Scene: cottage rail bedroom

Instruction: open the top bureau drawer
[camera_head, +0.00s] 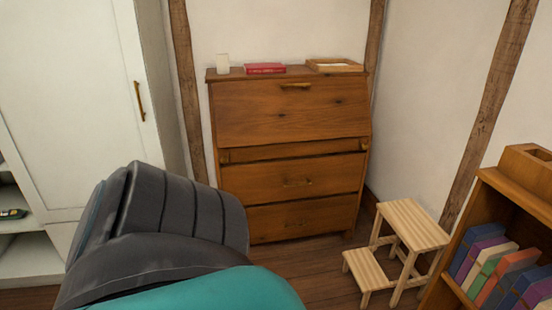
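The wooden bureau (240,115) stands against the back wall. Its slanted front panel is closed, with a brass handle near its top edge. Below a narrow rail is the top drawer (335,172), which is shut and has a small brass pull (297,183). A lower drawer (335,212) beneath it is also shut. A large grey and teal part of my arm covers the lower left and hides the lower left side of the bureau. Neither of my grippers is in view.
A bookcase (500,190) is at right, a white wardrobe (80,80) at left.

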